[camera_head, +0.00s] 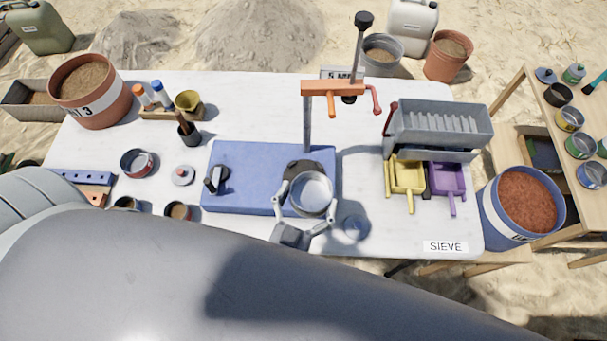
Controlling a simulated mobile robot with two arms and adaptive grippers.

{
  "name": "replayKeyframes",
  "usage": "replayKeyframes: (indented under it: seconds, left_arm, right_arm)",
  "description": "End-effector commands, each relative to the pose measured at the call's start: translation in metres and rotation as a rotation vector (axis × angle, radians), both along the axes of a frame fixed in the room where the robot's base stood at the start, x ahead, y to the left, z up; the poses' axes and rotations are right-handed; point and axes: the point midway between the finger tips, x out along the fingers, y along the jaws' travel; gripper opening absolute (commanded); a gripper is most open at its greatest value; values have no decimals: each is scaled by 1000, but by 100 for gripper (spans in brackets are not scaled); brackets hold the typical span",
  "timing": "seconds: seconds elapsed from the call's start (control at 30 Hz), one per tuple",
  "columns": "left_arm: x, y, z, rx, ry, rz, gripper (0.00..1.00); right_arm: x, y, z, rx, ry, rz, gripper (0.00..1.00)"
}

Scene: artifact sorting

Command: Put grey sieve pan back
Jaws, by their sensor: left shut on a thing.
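The grey sieve pan (313,190) is a round, shallow pan with a pale inside, near the front right of the blue base plate (250,160). My left gripper (306,206) is shut on the pan, with one finger on each side of it. A dark round seat (292,168) on the plate shows partly behind the pan. Whether the pan touches the plate or hangs just above it, I cannot tell. A post with an orange arm (335,88) rises from the plate behind the pan. My right gripper is not in view.
A round bluish dish or disc (356,227) lies right of the pan. A grey riffle box (440,125) stands at right, with yellow (407,176) and purple (446,179) scoops in front. Small tins and a cup (189,133) stand left. The table near the SIEVE label (445,247) is mostly clear.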

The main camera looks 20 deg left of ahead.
Motion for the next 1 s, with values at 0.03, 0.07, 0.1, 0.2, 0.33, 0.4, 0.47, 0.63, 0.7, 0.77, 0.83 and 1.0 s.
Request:
replayKeyframes:
  seconds: [0.03,0.07,0.1,0.2,0.33,0.4,0.47,0.63,0.7,0.77,0.83,1.0]
  left_arm:
    - [13,6,-12,1,-8,2,42]
    - [20,10,-16,2,-7,2,42]
    - [29,14,-20,2,-8,1,42]
    - [51,25,-32,2,-7,1,42]
    - [70,34,-51,0,-3,0,42]
    - [78,38,-60,0,-4,1,42]
    - [84,41,-68,-1,-3,1,42]
    - [95,46,-80,-1,-2,0,42]
    - [97,48,-81,-1,-1,0,42]
    - [98,48,-82,-1,-1,1,42]
    - [100,49,-83,-1,-1,1,42]
    - [106,53,-100,0,-1,1,42]
  right_arm:
    - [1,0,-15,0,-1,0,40]
    - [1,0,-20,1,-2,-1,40]
    - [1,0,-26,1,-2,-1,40]
    - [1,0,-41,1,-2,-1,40]
    - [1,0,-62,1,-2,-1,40]
    - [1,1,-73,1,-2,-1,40]
    - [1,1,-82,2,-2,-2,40]
    - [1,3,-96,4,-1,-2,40]
    - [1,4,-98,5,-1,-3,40]
    - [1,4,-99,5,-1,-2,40]
    - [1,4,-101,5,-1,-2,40]
    - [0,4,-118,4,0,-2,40]
